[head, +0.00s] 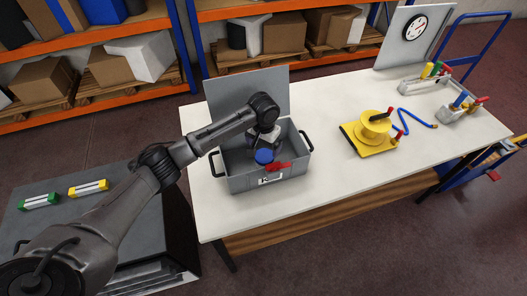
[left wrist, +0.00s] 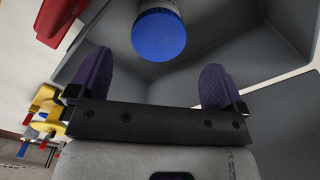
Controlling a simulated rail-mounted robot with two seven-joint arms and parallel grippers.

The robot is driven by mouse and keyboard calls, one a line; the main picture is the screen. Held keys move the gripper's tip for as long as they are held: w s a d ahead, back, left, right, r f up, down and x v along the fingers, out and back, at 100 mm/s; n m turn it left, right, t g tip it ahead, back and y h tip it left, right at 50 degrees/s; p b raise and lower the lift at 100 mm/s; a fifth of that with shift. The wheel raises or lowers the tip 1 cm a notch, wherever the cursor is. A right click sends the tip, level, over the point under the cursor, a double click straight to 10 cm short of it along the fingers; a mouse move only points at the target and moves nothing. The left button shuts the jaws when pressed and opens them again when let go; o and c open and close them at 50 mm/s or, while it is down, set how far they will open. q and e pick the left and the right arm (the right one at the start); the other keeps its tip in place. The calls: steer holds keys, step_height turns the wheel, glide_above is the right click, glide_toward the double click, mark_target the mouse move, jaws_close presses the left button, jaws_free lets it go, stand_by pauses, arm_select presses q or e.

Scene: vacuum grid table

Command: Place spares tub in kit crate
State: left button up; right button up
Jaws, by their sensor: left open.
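The kit crate (head: 241,183) is a grey open box with a raised lid and black side handles, on the white table. It also shows in the left wrist view (left wrist: 205,50). The spares tub (head: 264,156), with a blue lid, is inside the crate. In the left wrist view the tub (left wrist: 158,35) shows its blue lid and part of a pale body. My left gripper (left wrist: 155,78) is open and empty, with the tub beyond its fingertips and apart from them. In the head view it is over the crate, partly hidden by my wrist. My right gripper is not in view.
A yellow reel (head: 374,125) and blue hose (head: 409,113) lie to the right on the white table (head: 330,190). Green (head: 39,202) and yellow (head: 88,188) items lie on the dark surface at left.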

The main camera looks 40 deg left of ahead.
arm_select(q)
steer(key=shift+r, duration=1.1)
